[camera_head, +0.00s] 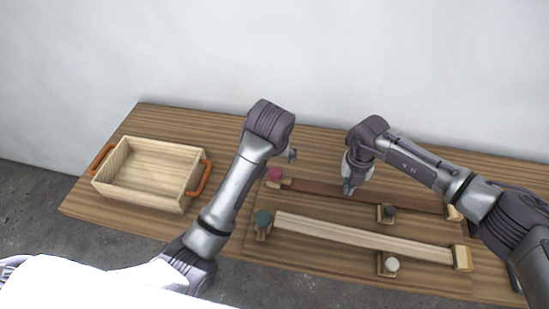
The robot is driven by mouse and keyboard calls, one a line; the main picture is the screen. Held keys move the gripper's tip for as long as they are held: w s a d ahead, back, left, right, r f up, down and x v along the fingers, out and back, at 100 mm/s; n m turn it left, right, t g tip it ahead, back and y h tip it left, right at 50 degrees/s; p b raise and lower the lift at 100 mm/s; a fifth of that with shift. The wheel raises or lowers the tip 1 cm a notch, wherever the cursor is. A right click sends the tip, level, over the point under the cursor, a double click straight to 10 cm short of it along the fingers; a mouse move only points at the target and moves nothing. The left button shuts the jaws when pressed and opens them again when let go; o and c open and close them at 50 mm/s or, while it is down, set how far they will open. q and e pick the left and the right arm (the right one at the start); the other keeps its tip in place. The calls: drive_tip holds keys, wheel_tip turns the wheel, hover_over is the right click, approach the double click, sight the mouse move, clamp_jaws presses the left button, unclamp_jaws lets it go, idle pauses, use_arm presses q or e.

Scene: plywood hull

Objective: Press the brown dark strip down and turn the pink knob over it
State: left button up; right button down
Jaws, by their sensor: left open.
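The brown dark strip (318,188) runs across the wooden board, to the right of the pink knob (274,174). The pink knob sits on a small light wooden block at the strip's left end. My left gripper (291,155) is small in view, above and slightly right of the pink knob, apart from it and open. My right gripper (348,187) points down at the middle of the dark strip. It seems to be at the strip's surface, but contact and finger opening are too small to tell.
A pale strip (360,238) lies in front, with a teal knob (263,218) at its left end. A dark knob (389,210) and a white knob (391,264) sit on blocks along the strips. An empty wooden box (150,178) with orange handles stands left.

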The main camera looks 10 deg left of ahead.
sight(275, 174)
drive_tip(key=shift+s, duration=0.1)
use_arm(q)
drive_tip(key=shift+r+p, duration=2.25)
drive_tip(key=shift+p, duration=0.05)
use_arm(e)
drive_tip(key=shift+r, duration=3.5)
use_arm(q)
wheel_tip(275, 174, up, 3)
drive_tip(key=p, duration=0.3)
use_arm(e)
wheel_tip(275, 174, up, 5)
